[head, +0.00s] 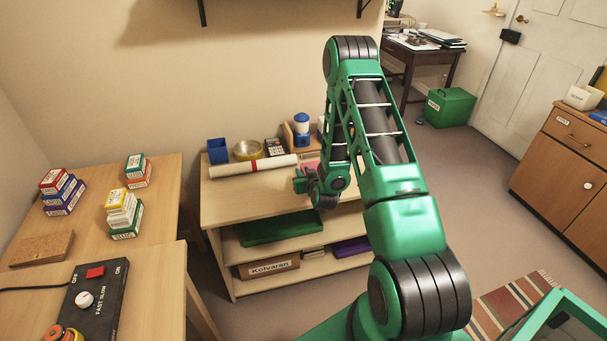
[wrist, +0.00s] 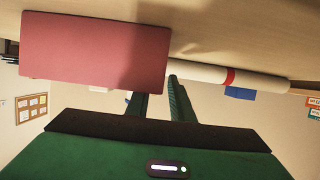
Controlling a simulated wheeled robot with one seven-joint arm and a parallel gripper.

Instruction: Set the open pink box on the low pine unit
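The pink box (wrist: 95,60) fills the upper left of the wrist view, which is upside down. In the head view only a bit of pink (head: 312,164) shows behind my gripper (head: 308,182). The box is at the top of the low pine unit (head: 235,195); I cannot tell whether its base touches. In the wrist view my gripper (wrist: 160,92) has one finger partly hidden behind the box and the other just beside its right edge. The fingers are close together around that side. Whether they press on its wall is not clear. The box's inside is hidden.
The unit's front left top is bare. Desks stand at left.

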